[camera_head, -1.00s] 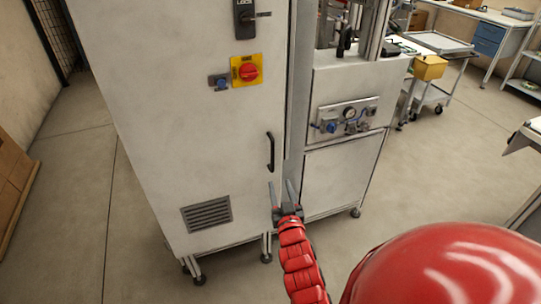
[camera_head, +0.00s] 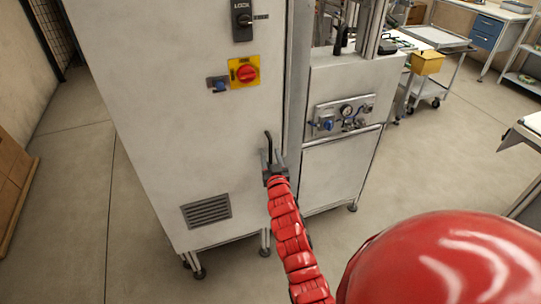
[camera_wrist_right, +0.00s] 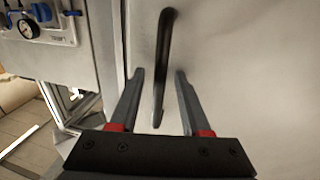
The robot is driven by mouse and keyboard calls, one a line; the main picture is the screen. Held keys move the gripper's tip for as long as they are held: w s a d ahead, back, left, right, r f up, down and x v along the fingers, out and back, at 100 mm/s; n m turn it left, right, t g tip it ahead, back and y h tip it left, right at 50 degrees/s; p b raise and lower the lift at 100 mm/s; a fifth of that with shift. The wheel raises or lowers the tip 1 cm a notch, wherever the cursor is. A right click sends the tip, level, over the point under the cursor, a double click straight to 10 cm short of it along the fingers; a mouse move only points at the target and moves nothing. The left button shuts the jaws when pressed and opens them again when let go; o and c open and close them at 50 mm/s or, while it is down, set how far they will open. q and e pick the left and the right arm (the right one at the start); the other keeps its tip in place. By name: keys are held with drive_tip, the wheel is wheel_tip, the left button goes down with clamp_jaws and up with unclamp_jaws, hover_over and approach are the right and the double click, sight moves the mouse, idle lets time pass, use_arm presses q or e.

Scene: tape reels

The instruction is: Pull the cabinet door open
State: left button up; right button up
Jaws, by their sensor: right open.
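The grey cabinet door (camera_head: 185,130) stands upright and looks shut. Its black bar handle (camera_head: 268,142) is near the door's right edge; my right gripper hides its lower part in the head view. My right gripper (camera_head: 272,157) is at the handle, fingers pointing up along the door. In the right wrist view the black handle (camera_wrist_right: 163,65) runs upright, its lower end between the two open fingers (camera_wrist_right: 157,85). A gap shows on both sides, so the fingers do not grip it. My left gripper is not in view.
A yellow plate with a red rotary switch (camera_head: 245,72) and a black lock switch (camera_head: 242,18) are higher on the door. A vent (camera_head: 207,211) is low on it. A machine with a gauge panel (camera_head: 342,116) adjoins at the right. Floor in front is clear.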

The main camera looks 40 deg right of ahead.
drive_tip(key=shift+c, duration=0.3)
clamp_jaws()
idle(1.1)
